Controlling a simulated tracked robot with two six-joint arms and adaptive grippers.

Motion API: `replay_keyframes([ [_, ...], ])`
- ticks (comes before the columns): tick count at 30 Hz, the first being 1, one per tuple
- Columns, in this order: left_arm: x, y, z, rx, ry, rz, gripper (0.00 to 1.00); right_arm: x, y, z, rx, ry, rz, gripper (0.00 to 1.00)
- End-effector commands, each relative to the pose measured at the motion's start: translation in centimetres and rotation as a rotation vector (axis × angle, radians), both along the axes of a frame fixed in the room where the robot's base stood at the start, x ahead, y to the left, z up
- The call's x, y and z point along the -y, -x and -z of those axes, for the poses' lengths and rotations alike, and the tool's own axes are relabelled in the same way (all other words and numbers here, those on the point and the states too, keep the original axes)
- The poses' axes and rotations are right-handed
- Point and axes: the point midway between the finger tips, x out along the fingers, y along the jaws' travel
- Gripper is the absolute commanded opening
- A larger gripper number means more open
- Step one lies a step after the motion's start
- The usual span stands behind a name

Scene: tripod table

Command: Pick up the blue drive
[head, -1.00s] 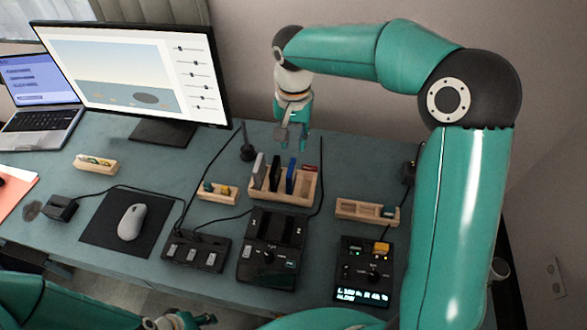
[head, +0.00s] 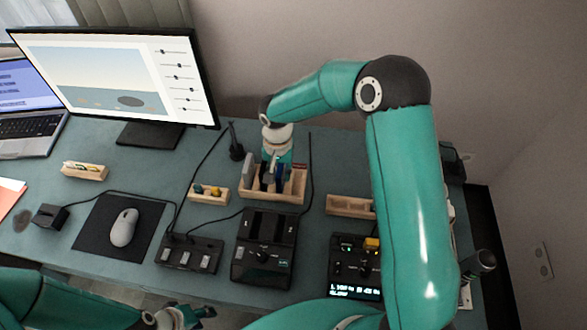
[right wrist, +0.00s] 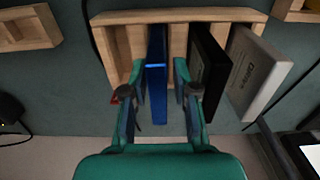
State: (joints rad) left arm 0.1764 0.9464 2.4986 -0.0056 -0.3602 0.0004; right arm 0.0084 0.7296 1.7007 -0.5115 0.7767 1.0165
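The blue drive (right wrist: 157,80) stands upright in a slot of the wooden rack (right wrist: 200,16). In the head view the rack (head: 298,192) is at the back of the desk, and the blue drive is mostly hidden behind my right gripper (head: 272,178). In the right wrist view my right gripper (right wrist: 159,75) is open, with one finger on each side of the blue drive and a small gap on both sides. My left gripper (head: 192,316) is low at the bottom edge of the head view, away from the rack; its opening is unclear.
A black drive (right wrist: 207,65) and a grey drive (right wrist: 255,70) stand in the rack close beside my right finger. A dock (head: 264,248) is in front of the rack. Small wooden trays (head: 208,194) (head: 349,206) flank it. A black cable runs close by.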

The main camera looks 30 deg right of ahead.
Motion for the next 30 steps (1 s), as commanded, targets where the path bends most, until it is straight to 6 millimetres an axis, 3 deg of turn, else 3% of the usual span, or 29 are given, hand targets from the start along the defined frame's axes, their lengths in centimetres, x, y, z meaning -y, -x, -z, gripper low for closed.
replay_keyframes([
  [10,0.00,0.02,-0.20,-0.001,0.000,0.000,0.40,0.11,0.07,0.88,0.001,-0.001,0.002,0.26],
  [15,0.01,0.03,-0.20,-0.001,0.000,0.000,0.40,0.13,0.09,0.85,0.000,0.000,0.002,0.00],
  [30,0.00,0.02,-0.15,-0.001,0.000,0.000,0.40,0.17,0.04,0.48,0.002,0.000,0.004,0.00],
])
